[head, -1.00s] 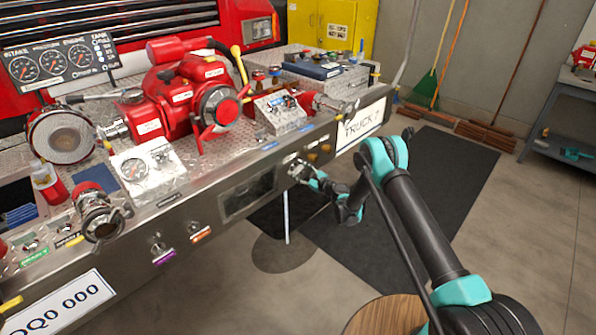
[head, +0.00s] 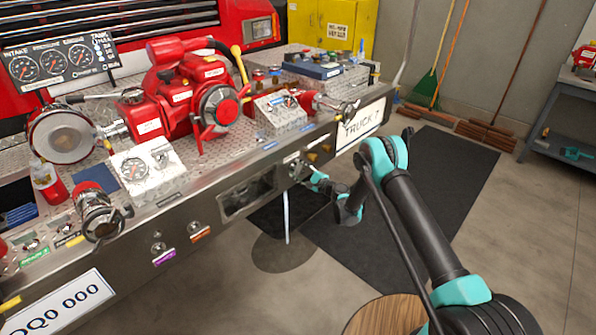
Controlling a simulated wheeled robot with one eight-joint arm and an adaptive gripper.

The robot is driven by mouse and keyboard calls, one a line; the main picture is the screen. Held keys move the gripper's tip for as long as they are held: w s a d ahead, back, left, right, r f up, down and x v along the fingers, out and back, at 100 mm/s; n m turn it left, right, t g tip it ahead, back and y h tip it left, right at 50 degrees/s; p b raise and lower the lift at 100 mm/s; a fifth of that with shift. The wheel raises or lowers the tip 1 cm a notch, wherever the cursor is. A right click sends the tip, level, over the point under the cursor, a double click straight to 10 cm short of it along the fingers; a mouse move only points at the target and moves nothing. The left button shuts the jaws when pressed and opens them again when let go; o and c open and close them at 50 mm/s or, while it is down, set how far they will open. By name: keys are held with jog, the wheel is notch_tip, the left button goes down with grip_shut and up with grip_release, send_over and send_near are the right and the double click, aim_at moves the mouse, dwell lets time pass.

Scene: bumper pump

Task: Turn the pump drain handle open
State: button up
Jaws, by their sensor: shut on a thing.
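My gripper (head: 303,171) is at the bumper's front face, right of the dark rectangular recess. It is shut on a small handle there, which its fingers mostly hide. I cannot read a label on that handle or tell its exact angle. A thin pale stream (head: 286,215) runs straight down from under the bumper beside my gripper. It reaches a dark round patch (head: 283,253) on the floor.
The steel bumper (head: 130,245) carries a red pump (head: 185,100), a gauge box (head: 148,170) and a hose coupling (head: 100,215). Knobs with purple and orange tags sit left of the recess (head: 246,195). Open floor lies to the right, with a dark mat (head: 440,180).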

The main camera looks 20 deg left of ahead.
jog(key=n, duration=0.7)
jog(key=shift+s+f, duration=0.1)
jog(key=shift+f, duration=0.05)
jog(key=shift+n, duration=0.3)
jog(key=o, duration=1.2)
jog(key=shift+v, duration=3.7)
jog(key=shift+d, duration=0.1)
